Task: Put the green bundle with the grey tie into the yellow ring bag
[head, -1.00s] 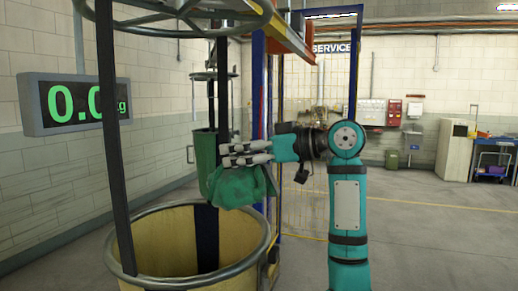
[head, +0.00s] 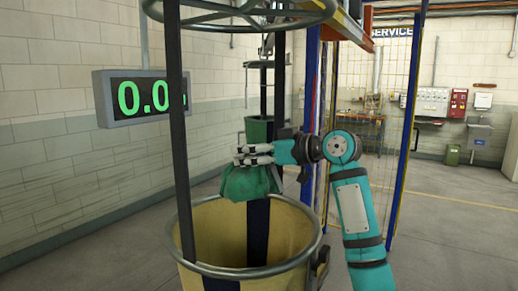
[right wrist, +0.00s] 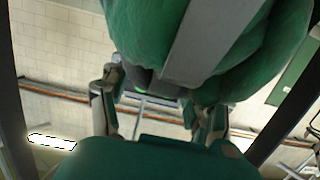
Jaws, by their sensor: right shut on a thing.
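The yellow ring bag (head: 212,230) hangs open at the lower middle of the head view, with a round grey metal rim and dark straps. The green bundle (head: 248,184) is in my right gripper (head: 250,155), above the bag's opening near the far rim in the picture. Its lowest part overlaps the far rim; the exact height gap is hard to tell. In the right wrist view the bundle (right wrist: 140,30) fills the top, with its wide grey tie (right wrist: 212,38) across it. My right gripper is shut on the bundle. My left gripper is out of view.
A dark strap (head: 180,150) rises from the bag's left side to an upper metal ring (head: 255,20). A green bag (head: 258,130) hangs farther back. A weight display (head: 143,97) is on the left. A blue post and yellow mesh fence stand behind my right arm.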

